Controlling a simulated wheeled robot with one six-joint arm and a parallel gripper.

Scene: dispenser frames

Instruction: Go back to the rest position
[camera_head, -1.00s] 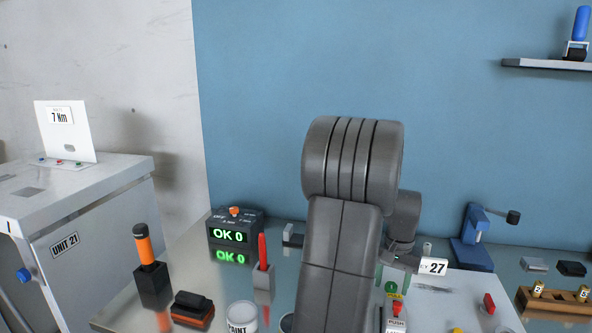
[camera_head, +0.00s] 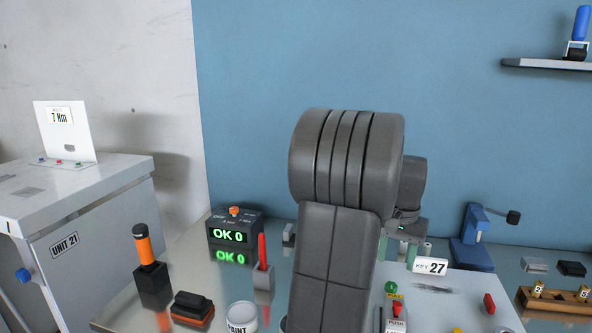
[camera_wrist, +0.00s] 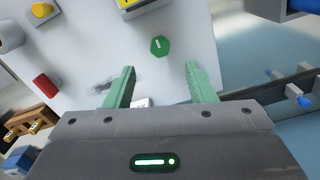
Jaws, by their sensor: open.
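My gripper (camera_wrist: 160,85) shows in the wrist view with its two green fingers apart and nothing between them. Beyond the fingers lies a light grey panel with a green round knob (camera_wrist: 159,46). In the head view my grey arm stands in the middle and hides much of the bench behind it.
On the bench stand an OK 0 display box (camera_head: 235,232), an orange-handled tool in a black holder (camera_head: 152,285), a red pen in a stand (camera_head: 263,280) and a paint tin (camera_head: 241,318). A blue press (camera_head: 470,240) stands at right. A wall shelf (camera_head: 550,65) hangs upper right.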

